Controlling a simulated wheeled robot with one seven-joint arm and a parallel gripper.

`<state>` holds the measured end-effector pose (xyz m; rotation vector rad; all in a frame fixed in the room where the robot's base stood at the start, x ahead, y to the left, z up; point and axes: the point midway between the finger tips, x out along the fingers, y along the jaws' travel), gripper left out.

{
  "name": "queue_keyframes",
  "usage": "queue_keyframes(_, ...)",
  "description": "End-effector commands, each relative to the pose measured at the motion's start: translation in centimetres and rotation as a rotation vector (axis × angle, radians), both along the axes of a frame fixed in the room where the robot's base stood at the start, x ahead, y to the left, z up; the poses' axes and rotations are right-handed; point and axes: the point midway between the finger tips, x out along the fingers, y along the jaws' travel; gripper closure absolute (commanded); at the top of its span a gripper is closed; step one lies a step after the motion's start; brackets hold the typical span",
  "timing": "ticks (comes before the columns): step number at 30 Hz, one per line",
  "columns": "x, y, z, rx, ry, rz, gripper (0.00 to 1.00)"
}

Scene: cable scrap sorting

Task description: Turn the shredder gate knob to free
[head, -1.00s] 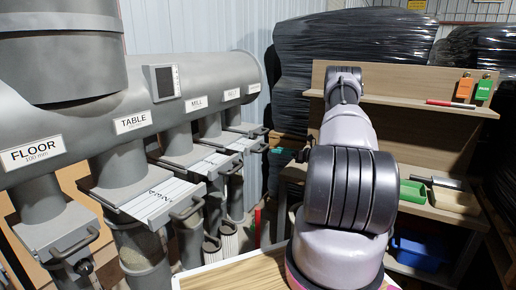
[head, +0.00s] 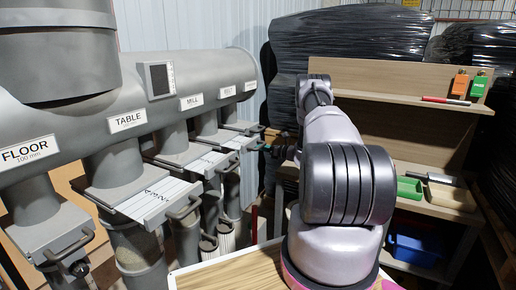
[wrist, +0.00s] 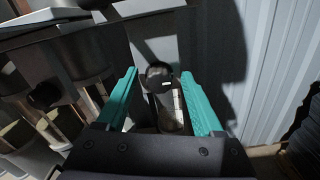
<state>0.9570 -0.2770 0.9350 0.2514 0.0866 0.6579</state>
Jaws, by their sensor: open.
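In the wrist view a dark round knob (wrist: 158,75) with a small white mark sits between the tips of my gripper (wrist: 160,77). The teal fingers stand apart, one on each side of the knob. I cannot tell whether they touch it or how far off it is. In the head view my gripper (head: 268,147) is small and dark beside the farthest gates, partly hidden by my arm. The farthest duct label (head: 250,87) is too small to read, and its gate knob is not discernible there.
Gates labelled FLOOR (head: 25,151), TABLE (head: 129,121), MILL (head: 191,102) and BELT (head: 230,92) line the grey duct. Another dark knob (wrist: 45,94) is left in the wrist view. A corrugated wall (wrist: 275,70) stands close on the right. A wooden shelf unit (head: 390,95) is behind my arm.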

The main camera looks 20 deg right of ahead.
Motion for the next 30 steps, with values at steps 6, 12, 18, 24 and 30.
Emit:
queue_keyframes(6, 0.04, 0.04, 0.01, 0.0, 0.0, 0.0, 0.31)
queue_keyframes(12, 0.03, 0.04, 0.02, 0.0, 0.0, 0.001, 1.0)
queue_keyframes(18, 0.02, 0.02, 0.04, -0.005, -0.004, 0.0, 1.0)
queue_keyframes(24, 0.01, 0.05, 0.07, -0.044, -0.037, 0.0, 1.0)
queue_keyframes(30, -0.03, 0.01, 0.07, -0.143, -0.115, -0.002, 1.0)
